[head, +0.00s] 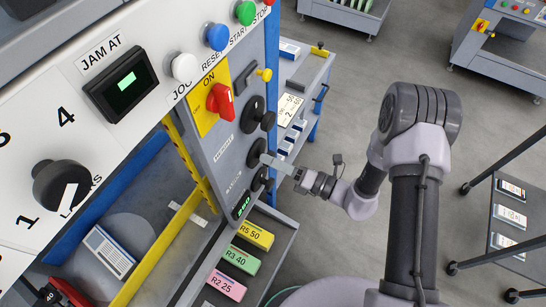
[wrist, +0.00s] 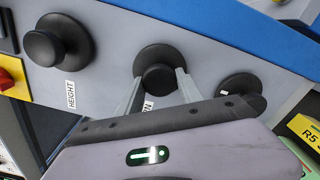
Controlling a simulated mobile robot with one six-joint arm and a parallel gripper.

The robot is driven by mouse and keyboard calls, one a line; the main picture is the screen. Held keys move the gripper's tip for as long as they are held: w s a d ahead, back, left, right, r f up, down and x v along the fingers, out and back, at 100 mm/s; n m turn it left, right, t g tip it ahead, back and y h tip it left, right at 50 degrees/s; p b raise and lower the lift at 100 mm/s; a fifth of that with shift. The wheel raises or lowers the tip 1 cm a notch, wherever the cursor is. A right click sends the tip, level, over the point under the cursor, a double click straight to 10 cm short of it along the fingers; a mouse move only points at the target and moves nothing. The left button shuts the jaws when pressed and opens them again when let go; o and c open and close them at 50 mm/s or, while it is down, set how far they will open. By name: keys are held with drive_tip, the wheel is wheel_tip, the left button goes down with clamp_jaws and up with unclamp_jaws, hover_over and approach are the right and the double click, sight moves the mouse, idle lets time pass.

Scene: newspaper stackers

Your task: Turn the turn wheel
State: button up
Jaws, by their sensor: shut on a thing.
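Three black round controls sit in a row on the grey panel. In the wrist view, the middle turn wheel (wrist: 158,53) has a round knob on its face. My gripper (wrist: 158,82) is shut on that knob, one finger on each side. The head view shows my gripper (head: 267,159) against the middle wheel (head: 256,148), coming from the right. A larger wheel (wrist: 43,46) with a knob, beside a label reading HEIGHT, is at the left. A smaller dial (wrist: 240,87) is at the right. The label by the middle wheel is mostly hidden by a finger.
A red switch on a yellow plate (head: 211,98) and push buttons (head: 217,37) are higher on the panel. Below is a shelf with coloured labelled blocks (head: 240,259). A small cart (head: 321,66) stands behind the panel. The floor (head: 325,235) near my arm is clear.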

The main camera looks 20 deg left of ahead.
drive_tip(key=shift+m, duration=0.6)
drive_tip(key=o, duration=1.4)
drive_tip(key=shift+d, duration=0.15)
drive_tip(key=d+p, duration=0.1)
drive_tip(key=d, duration=0.4)
drive_tip(key=s+d+p, duration=0.1)
drive_tip(key=d, duration=1.1)
drive_tip(key=shift+s+d+p, duration=0.1)
drive_tip(key=shift+s+p, duration=0.15)
drive_tip(key=shift+p, duration=0.15)
